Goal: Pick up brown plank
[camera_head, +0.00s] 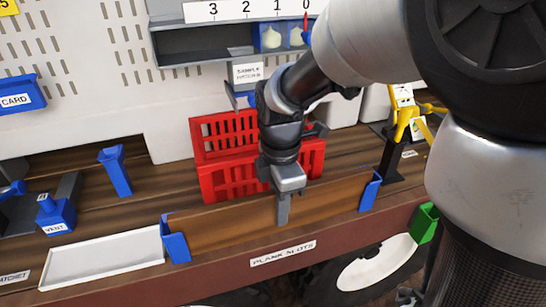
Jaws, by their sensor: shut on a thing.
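The brown plank (230,229) stands on its long edge at the front of the workbench, above the "PLANK SLOTS" label. Its left end is at one blue slot holder (175,240) and its right end is at another blue slot holder (370,191). My gripper (283,208) points down over the middle of the plank and is shut on it. One finger shows on the plank's front face; the other finger is hidden behind it. I cannot tell whether the plank is lifted out of the holders.
A red crate (222,180) stands close behind the plank and my gripper. A white tray (100,262) lies at the front left. A blue holder (116,172) stands further back. A yellow figure on a black stand (393,160) is at the right. A green holder (424,222) is at the bench's front right.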

